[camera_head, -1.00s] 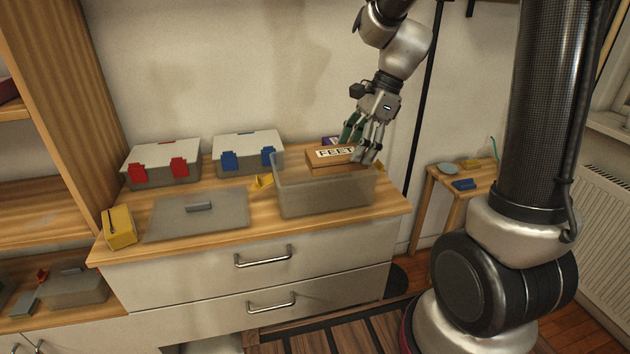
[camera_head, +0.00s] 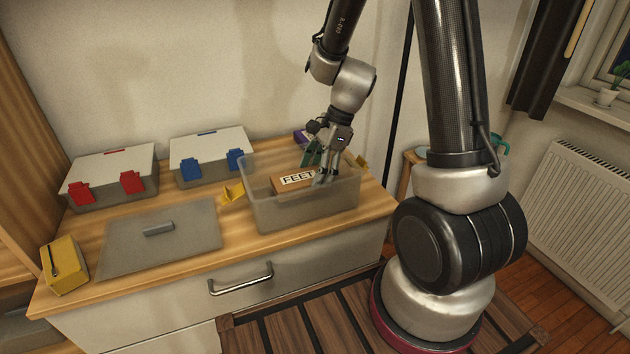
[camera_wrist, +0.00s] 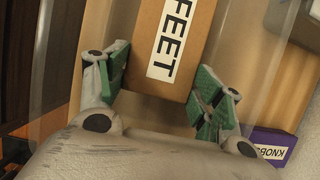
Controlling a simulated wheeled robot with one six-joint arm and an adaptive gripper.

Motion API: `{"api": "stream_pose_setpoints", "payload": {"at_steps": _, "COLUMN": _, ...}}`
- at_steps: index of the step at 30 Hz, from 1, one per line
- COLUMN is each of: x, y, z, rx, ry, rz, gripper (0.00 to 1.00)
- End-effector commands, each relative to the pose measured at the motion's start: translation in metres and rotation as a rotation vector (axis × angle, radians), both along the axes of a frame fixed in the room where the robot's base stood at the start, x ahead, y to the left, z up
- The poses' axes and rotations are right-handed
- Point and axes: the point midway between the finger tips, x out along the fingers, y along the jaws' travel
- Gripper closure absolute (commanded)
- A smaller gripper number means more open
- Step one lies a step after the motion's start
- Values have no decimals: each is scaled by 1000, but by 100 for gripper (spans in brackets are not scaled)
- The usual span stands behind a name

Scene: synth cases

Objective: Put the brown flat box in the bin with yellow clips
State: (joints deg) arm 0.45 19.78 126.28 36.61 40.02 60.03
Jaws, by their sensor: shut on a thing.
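The brown flat box (camera_head: 290,181) has a white label reading FEET. My gripper (camera_head: 322,166) is shut on its right end and holds it inside the open bin with yellow clips (camera_head: 295,214). The bin is clear grey plastic, with a yellow clip (camera_head: 233,192) at its left side and another yellow clip (camera_head: 361,162) at its right. In the wrist view the brown box (camera_wrist: 174,50) sits between the green finger pads of my gripper (camera_wrist: 163,85). Whether the box touches the bin floor I cannot tell.
A grey lid (camera_head: 160,243) with a handle lies left of the bin. A red-clipped bin (camera_head: 112,176) and a blue-clipped bin (camera_head: 210,157), both lidded, stand behind. A yellow box (camera_head: 64,265) is at the front left. A purple KNOBS box (camera_wrist: 274,147) lies behind the bin.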

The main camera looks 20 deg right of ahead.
Motion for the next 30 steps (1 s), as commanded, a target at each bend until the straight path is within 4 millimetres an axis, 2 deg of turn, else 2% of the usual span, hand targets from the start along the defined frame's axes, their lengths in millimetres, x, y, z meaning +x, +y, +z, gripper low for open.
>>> {"api": "stream_pose_setpoints", "payload": {"at_steps": 3, "x": -1, "y": 0, "z": -21, "rx": 0, "ry": 6, "rz": -2, "gripper": 60}}
{"api": "stream_pose_setpoints", "payload": {"at_steps": 6, "x": -1, "y": 0, "z": -31, "rx": 0, "ry": 4, "rz": -1, "gripper": 60}}
{"api": "stream_pose_setpoints", "payload": {"at_steps": 17, "x": 0, "y": 0, "z": -34, "rx": 0, "ry": 1, "rz": -1, "gripper": 60}}
{"api": "stream_pose_setpoints", "payload": {"at_steps": 18, "x": 0, "y": 0, "z": -34, "rx": 0, "ry": 1, "rz": -1, "gripper": 30}}
{"api": "stream_pose_setpoints", "payload": {"at_steps": 21, "x": 0, "y": 0, "z": -34, "rx": 0, "ry": 1, "rz": -1, "gripper": 12}}
{"api": "stream_pose_setpoints", "payload": {"at_steps": 30, "x": 0, "y": 0, "z": -34, "rx": 0, "ry": 1, "rz": -1, "gripper": 12}}
